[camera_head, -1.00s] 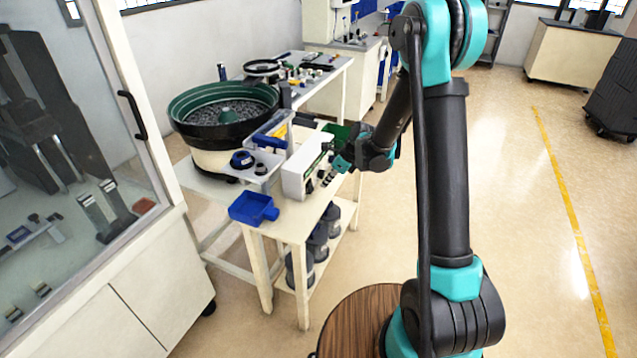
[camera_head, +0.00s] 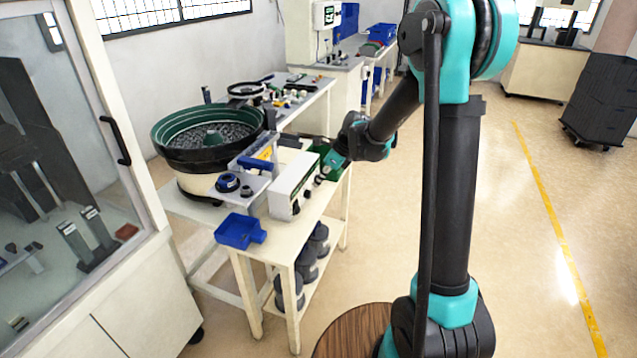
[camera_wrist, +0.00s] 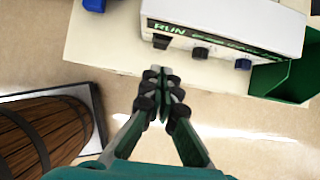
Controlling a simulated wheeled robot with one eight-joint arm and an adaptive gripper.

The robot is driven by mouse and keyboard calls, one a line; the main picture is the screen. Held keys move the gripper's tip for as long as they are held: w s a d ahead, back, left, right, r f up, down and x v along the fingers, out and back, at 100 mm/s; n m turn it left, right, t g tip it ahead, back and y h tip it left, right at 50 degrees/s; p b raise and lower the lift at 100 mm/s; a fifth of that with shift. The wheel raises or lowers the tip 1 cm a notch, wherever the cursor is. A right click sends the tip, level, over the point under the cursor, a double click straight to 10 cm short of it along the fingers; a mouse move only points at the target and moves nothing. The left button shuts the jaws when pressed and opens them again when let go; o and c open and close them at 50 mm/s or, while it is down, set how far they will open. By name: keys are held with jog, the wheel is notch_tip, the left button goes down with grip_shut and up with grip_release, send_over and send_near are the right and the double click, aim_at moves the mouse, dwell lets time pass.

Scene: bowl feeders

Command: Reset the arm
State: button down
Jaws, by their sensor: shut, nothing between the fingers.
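My arm rises at the right of the head view and bends over toward the feeder table. My gripper (camera_head: 328,166) is at the table's right edge, close to the white control box (camera_head: 292,186), and its fingertips are small there. In the wrist view my gripper (camera_wrist: 158,90) is shut and empty, with its fingertips together. It points at the table edge, in front of the control box (camera_wrist: 225,25) with its "RUN" label and knobs. I cannot tell the exact gap to the table.
A green bin (camera_head: 333,160) sits beside the control box. The bowl feeder (camera_head: 208,140) and a blue tray (camera_head: 240,231) stand on the table (camera_head: 275,245). A glass-fronted cabinet (camera_head: 90,200) is at the left. Open floor (camera_head: 530,240) lies to the right.

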jog(key=s+d+f+n+t+h, duration=0.1)
jog(key=s+d+n+h, duration=0.1)
jog(key=s+d+n, duration=0.9)
jog(key=s+d+f+n+t+h, duration=0.1)
jog(key=s+d+n+h, duration=0.2)
jog(key=s+d+n, duration=0.7)
jog(key=s+n, duration=0.1)
jog(key=s, duration=0.5)
jog(key=shift+d+f, duration=0.15)
jog(key=shift+d, duration=0.2)
dwell(0.4)
jog(key=w+a+m+g+y, duration=0.1)
jog(key=w+a+m+y, duration=0.1)
jog(key=w+a+m, duration=0.8)
jog(key=w+a+m+g+y, duration=0.1)
jog(key=w+a+m+y, duration=0.1)
jog(key=w+a+m, duration=0.8)
jog(key=w+m, duration=0.2)
jog(key=w, duration=0.4)
jog(key=shift+w, duration=0.15)
